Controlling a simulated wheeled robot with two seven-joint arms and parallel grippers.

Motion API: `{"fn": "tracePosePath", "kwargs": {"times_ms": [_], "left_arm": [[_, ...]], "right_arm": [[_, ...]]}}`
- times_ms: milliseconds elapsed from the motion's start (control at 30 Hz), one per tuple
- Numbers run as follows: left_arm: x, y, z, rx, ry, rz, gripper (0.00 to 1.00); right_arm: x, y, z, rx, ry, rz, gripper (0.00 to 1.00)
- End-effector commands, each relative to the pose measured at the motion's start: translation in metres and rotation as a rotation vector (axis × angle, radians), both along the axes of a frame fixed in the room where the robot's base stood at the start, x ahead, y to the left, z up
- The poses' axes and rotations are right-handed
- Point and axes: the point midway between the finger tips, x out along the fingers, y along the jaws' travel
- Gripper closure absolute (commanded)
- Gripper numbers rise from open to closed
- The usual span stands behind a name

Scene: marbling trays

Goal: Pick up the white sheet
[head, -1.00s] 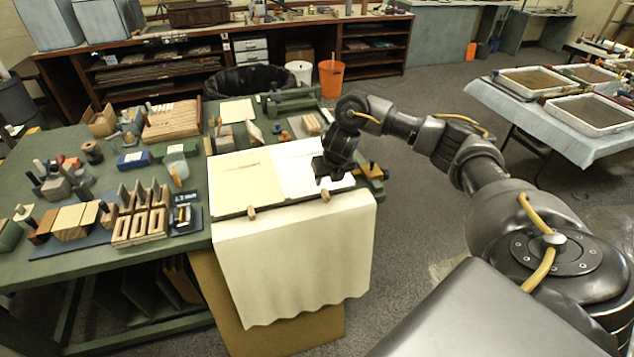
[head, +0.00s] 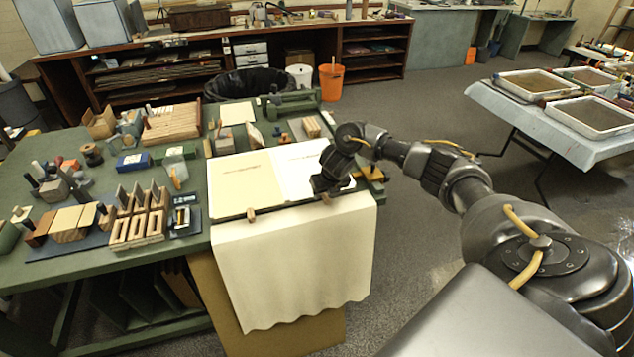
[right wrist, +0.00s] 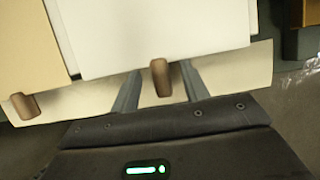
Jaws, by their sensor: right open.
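The white sheet (head: 292,162) lies flat at the right of the cream sheet (head: 243,178) on the green table. My right gripper (head: 323,193) is over the near right part of the white sheet, hiding some of it. In the right wrist view the white sheet (right wrist: 150,30) lies just beyond the fingers, with the cream sheet (right wrist: 32,50) to its left. The right gripper's two fingers (right wrist: 160,92) are spread apart, with a wooden peg (right wrist: 160,70) showing between them at the white sheet's near edge. Contact cannot be told. My left gripper is not in view.
A second wooden peg (head: 251,215) stands at the cream sheet's near edge. A large pale cloth (head: 290,265) hangs over the table's front. Wooden blocks and racks (head: 140,215) crowd the table (head: 195,260) at left.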

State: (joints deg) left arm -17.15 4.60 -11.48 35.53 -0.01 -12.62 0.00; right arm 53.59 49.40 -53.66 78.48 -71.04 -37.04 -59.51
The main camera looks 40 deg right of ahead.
Motion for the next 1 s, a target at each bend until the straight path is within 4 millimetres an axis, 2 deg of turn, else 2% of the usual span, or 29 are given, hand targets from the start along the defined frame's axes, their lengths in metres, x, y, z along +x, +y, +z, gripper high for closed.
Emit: {"fn": "tracePosePath", "kwargs": {"times_ms": [67, 433, 767, 867, 1000], "left_arm": [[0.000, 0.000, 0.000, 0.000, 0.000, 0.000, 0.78], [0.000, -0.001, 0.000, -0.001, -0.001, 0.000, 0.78], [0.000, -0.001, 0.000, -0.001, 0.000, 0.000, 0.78], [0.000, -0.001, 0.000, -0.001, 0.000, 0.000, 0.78], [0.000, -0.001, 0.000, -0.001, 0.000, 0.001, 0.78]], "right_arm": [[0.000, 0.000, 0.000, 0.000, 0.000, 0.000, 0.55], [0.000, 0.000, 0.001, 0.000, 0.000, 0.000, 1.00], [0.000, 0.000, 0.004, 0.000, -0.001, -0.001, 1.00], [0.001, 0.000, 0.011, 0.000, -0.002, 0.000, 1.00], [0.001, 0.000, 0.030, -0.001, -0.004, 0.001, 1.00]]}}
